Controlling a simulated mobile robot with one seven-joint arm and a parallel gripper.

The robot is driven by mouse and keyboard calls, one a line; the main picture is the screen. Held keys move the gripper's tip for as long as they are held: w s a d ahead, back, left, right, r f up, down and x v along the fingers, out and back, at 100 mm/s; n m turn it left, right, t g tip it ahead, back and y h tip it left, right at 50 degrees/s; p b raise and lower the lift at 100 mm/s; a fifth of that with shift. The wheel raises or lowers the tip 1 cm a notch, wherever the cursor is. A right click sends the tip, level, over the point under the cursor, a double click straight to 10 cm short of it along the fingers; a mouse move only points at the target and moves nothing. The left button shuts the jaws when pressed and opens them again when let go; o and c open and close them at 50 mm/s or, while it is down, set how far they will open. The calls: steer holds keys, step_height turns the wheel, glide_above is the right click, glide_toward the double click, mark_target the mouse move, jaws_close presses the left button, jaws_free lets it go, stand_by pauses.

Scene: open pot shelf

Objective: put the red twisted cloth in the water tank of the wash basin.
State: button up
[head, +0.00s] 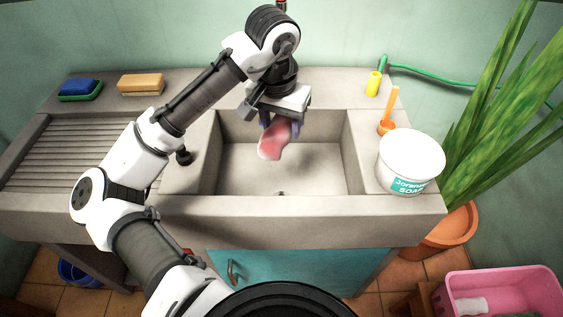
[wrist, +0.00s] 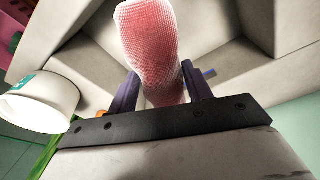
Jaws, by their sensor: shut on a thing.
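The red twisted cloth (head: 273,141) hangs from my gripper (head: 279,121) over the tank of the wash basin (head: 240,172) in the head view. The cloth is red and pale with a woven texture, and its lower end hangs free. In the wrist view the cloth (wrist: 149,45) stands between the two dark purple fingers of my gripper (wrist: 158,92), which are shut on it. The tank is a grey stone hollow, and its floor looks bare apart from a small drain near the front. The exact height of the cloth above the floor is hard to tell.
A white soap bucket (head: 408,163) stands on the right ledge, with an orange-handled brush (head: 388,115) and a yellow hose nozzle (head: 373,84) behind it. Two sponges, blue-green (head: 80,89) and yellow (head: 141,84), lie at the back left. A ribbed drainboard (head: 75,150) is left of the tank.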

steer(key=shift+w+f, duration=0.1)
steer(key=shift+w, duration=0.1)
step_height(320, 180, down, 20)
steer(key=shift+r, duration=0.2)
steer(key=shift+f, duration=0.2)
steer(key=o, duration=1)
steer(key=shift+o, duration=0.4)
step_height(320, 180, up, 12)
steer(key=s, duration=0.1)
steer(key=shift+s+a+r, duration=0.15)
steer(key=shift+s+a, duration=0.2)
